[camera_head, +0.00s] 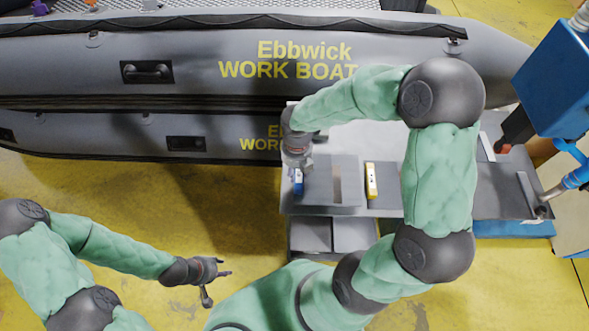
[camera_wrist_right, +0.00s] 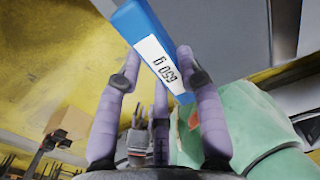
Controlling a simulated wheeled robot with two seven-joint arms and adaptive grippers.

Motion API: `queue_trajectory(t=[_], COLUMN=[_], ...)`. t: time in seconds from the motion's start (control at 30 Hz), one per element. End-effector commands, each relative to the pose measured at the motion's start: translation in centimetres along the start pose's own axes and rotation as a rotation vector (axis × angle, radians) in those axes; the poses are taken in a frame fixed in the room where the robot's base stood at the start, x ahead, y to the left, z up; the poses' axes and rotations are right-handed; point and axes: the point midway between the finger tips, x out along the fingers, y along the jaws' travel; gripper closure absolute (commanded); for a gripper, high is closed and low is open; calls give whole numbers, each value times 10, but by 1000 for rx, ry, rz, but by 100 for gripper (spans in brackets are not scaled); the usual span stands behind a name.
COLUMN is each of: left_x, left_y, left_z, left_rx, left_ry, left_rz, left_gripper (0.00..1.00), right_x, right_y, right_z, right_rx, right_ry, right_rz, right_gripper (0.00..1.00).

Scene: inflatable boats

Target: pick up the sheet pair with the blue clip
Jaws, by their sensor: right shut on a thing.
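The blue clip (camera_head: 298,182) is at the left edge of a dark grey sheet (camera_head: 318,178) on the bench. In the right wrist view the blue clip (camera_wrist_right: 148,40) is large, with a white printed label. My right gripper (camera_head: 298,166) is over the clip from above; its fingers (camera_wrist_right: 156,68) are on both sides of the clip, shut on it. Whether the sheet is lifted cannot be told. My left gripper (camera_head: 219,284) is empty over the floor, its fingers spread apart.
A yellow clip (camera_head: 372,181) lies on another grey sheet just right. The bench (camera_head: 345,212) has grey bins (camera_head: 310,233) below its front edge. Grey inflatable boats (camera_head: 200,70) stand behind. A blue machine (camera_head: 555,75) stands at right. Yellow floor (camera_head: 130,190) is open at left.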

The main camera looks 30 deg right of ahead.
Motion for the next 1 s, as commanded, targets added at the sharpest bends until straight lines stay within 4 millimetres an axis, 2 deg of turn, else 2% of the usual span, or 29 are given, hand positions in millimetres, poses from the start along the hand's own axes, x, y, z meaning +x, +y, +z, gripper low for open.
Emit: queue_trajectory(t=[0.03,0.27,0.5,0.7,1.0], left_x=[-4,-13,-18,-22,-25], left_y=[1,5,6,8,9], left_z=[0,1,1,1,1], left_rx=[0,0,0,0,0], left_ry=[0,0,0,0,0], left_rz=[0,0,0,0,0], left_gripper=[60,60,60,60,60], right_x=[-11,-46,-61,-72,-79], right_y=[-3,-19,-39,-51,-61], right_z=[-5,-32,-67,-88,-105], right_rx=[0,1,1,1,0], right_ry=[-4,-3,-2,-2,0], right_rz=[2,1,1,1,0], right_gripper=[99,99,99,99,99])
